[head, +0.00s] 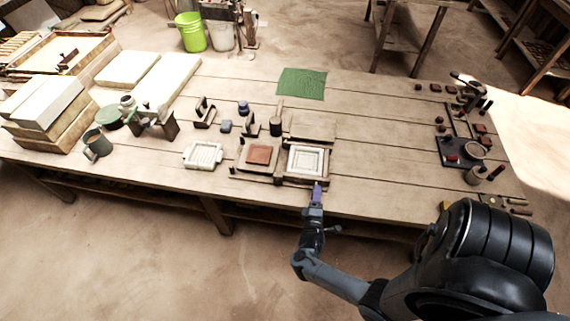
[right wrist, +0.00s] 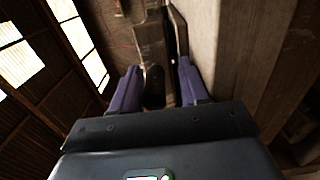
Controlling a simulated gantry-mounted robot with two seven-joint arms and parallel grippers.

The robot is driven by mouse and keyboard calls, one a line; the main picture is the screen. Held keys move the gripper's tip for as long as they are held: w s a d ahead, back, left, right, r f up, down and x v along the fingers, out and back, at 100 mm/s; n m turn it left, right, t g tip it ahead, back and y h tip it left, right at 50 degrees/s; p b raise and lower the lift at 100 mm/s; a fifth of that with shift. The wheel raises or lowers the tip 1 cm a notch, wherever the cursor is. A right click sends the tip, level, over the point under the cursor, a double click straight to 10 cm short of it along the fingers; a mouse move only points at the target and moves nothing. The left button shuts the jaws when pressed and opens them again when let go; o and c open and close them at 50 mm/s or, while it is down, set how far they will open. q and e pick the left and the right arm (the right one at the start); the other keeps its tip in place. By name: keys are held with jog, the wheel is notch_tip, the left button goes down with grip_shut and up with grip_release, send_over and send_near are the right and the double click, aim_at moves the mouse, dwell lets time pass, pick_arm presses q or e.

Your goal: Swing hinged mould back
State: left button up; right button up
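A white mould (head: 306,160) with a stepped square face lies face up in a wooden frame near the table's front edge. Left of it, a red-brown clay tile (head: 259,155) sits on a wooden base. My right gripper (head: 318,186) is at the front edge of the mould's frame. In the right wrist view its two purple fingers (right wrist: 158,82) are apart, with a dark rounded handle (right wrist: 154,88) between them. A gap shows between the handle and the right finger. The hinge cannot be made out. My left gripper is not in view.
A loose white mould (head: 202,155) lies left of the tile. Small tools and a dark cylinder (head: 276,127) stand behind. A green mat (head: 302,84) lies farther back. A black tray (head: 452,152) with tools is at right. The table between is clear.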

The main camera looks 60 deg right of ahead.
jog(key=shift+a, duration=0.15)
jog(key=shift+s+a, duration=0.1)
jog(key=shift+a, duration=0.15)
jog(key=p+v, duration=0.1)
jog(key=v, duration=0.6)
jog(key=shift+a, duration=0.2)
